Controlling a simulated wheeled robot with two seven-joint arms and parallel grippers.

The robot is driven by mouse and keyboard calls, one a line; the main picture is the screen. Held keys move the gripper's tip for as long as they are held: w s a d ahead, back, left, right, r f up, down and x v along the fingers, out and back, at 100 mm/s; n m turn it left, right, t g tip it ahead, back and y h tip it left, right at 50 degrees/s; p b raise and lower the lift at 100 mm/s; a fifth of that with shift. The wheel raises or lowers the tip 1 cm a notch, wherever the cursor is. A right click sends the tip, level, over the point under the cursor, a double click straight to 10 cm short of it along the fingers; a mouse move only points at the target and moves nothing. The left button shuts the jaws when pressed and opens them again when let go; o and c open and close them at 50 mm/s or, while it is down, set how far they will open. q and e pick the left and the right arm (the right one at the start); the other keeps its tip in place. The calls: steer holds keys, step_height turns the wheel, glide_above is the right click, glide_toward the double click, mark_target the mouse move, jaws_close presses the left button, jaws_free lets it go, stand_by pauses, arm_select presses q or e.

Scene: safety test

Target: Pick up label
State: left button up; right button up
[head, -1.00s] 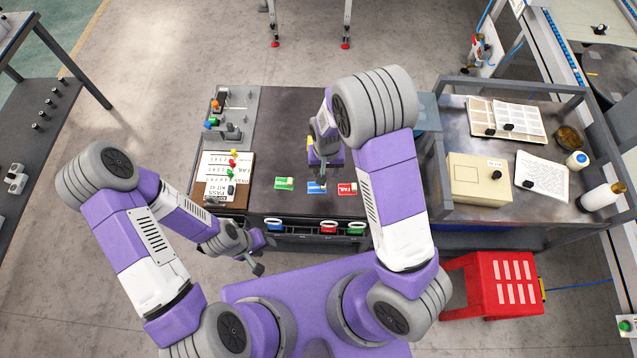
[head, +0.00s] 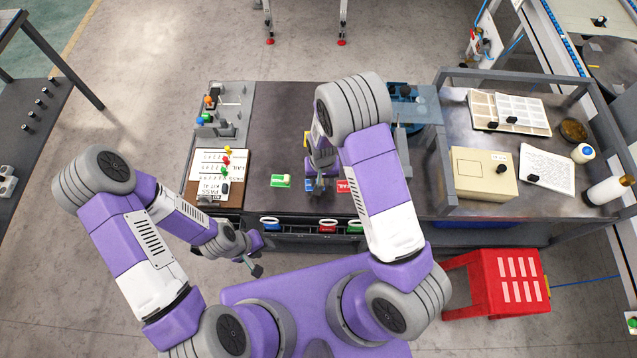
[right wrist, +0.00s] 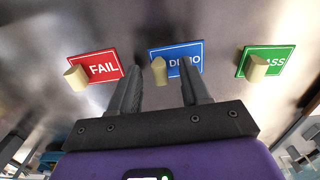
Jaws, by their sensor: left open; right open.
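Three labels with beige knobs lie in a row on the dark table. The green PASS label (head: 281,181) is left, the red FAIL label (head: 343,186) right, and the blue DEMO label between them is mostly hidden by my right gripper (head: 319,184) in the head view. In the right wrist view the DEMO label (right wrist: 172,60) is in the middle, with FAIL (right wrist: 103,68) left and PASS (right wrist: 277,60) right. My right gripper (right wrist: 160,66) is open, its fingers appearing on either side of the DEMO knob; contact is unclear. My left gripper (head: 257,262) is open and empty before the table.
A board with papers and coloured pegs (head: 217,178) lies on the table's left. Coloured bins (head: 328,226) line the table's front. A metal cart (head: 470,110) with a beige box (head: 482,175) stands right, with a red stool (head: 497,285) in front of it.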

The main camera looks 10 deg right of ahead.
mark_target(322, 181)
jaws_close()
steer(key=shift+r, duration=0.1)
step_height(322, 181, up, 10)
steer(key=p, duration=0.2)
stand_by(0.4)
